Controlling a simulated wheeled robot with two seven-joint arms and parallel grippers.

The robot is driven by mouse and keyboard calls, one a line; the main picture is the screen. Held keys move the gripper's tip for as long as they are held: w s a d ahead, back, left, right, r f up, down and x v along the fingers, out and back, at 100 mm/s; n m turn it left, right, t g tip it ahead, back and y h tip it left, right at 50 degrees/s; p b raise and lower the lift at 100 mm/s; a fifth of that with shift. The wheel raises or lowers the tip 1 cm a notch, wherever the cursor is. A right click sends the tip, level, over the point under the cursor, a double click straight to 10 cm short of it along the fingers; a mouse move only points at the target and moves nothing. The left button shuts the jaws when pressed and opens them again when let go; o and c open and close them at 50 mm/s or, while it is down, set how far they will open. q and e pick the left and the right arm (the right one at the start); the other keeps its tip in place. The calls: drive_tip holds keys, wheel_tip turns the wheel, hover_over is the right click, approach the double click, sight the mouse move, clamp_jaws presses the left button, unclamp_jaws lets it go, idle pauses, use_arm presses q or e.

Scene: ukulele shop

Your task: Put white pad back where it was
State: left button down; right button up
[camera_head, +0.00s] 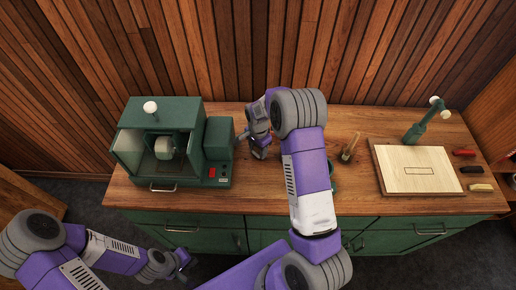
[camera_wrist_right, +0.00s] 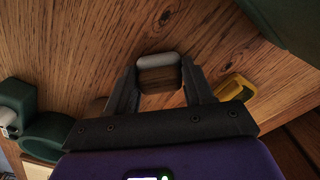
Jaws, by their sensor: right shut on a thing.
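My right gripper (camera_head: 260,152) is low over the bench, just right of the green machine. In the right wrist view its fingers (camera_wrist_right: 159,72) are closed on a small pale block, the white pad (camera_wrist_right: 158,61), with a pale edge and a brown face. The wood grain of the bench lies beyond it; I cannot tell whether the pad touches the bench. In the head view the pad is too small and hidden to make out. My left gripper (camera_head: 183,264) hangs in front of the bench; its finger opening is unclear.
The green machine (camera_head: 165,112) stands at left on the wooden bench (camera_head: 270,198). A brush (camera_head: 351,147) stands right of my right arm. At right are a pale board (camera_head: 415,181), a green lamp (camera_head: 426,123), and red (camera_head: 464,152), black (camera_head: 471,169) and cream (camera_head: 481,187) items.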

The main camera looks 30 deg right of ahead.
drive_tip(key=shift+s, duration=0.1)
drive_tip(key=o, duration=0.5)
drive_tip(key=shift+f, duration=0.2)
drive_tip(key=o, duration=0.5)
drive_tip(key=shift+r, duration=0.1)
drive_tip(key=shift+r, duration=0.5)
wheel_tip(320, 180, up, 11)
drive_tip(key=shift+r, duration=0.2)
drive_tip(key=shift+p, duration=0.3)
